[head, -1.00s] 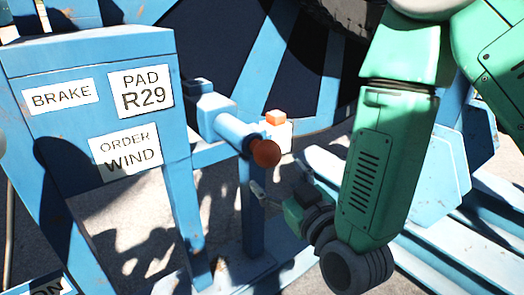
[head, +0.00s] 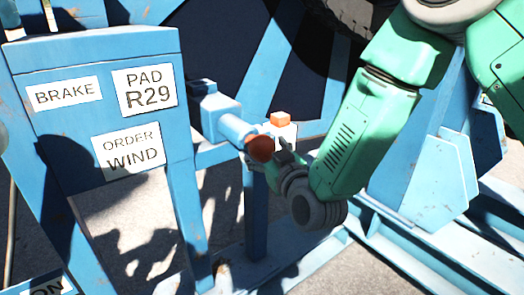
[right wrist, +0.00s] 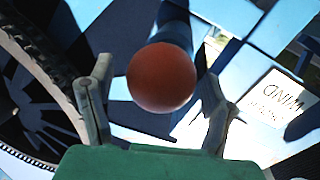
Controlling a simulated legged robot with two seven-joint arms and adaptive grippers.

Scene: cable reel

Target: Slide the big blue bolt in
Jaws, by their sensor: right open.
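The big blue bolt (head: 234,128) sticks out of a blue housing on the frame, with an orange-red ball knob (head: 259,149) at its near end. In the right wrist view the knob (right wrist: 162,77) lies straight ahead, with the dark blue shaft behind it. My right gripper (head: 268,160) is at the knob in the head view. In the right wrist view its two fingers (right wrist: 158,105) are spread, one on each side of the knob, with gaps between. My left gripper is not in view.
A blue panel (head: 70,118) with BRAKE, PAD R29 and ORDER WIND labels stands left of the bolt. A white block with an orange top (head: 281,119) sits just behind the knob. The big blue reel (head: 235,50) fills the background. Blue rails (head: 390,250) run along the ground at right.

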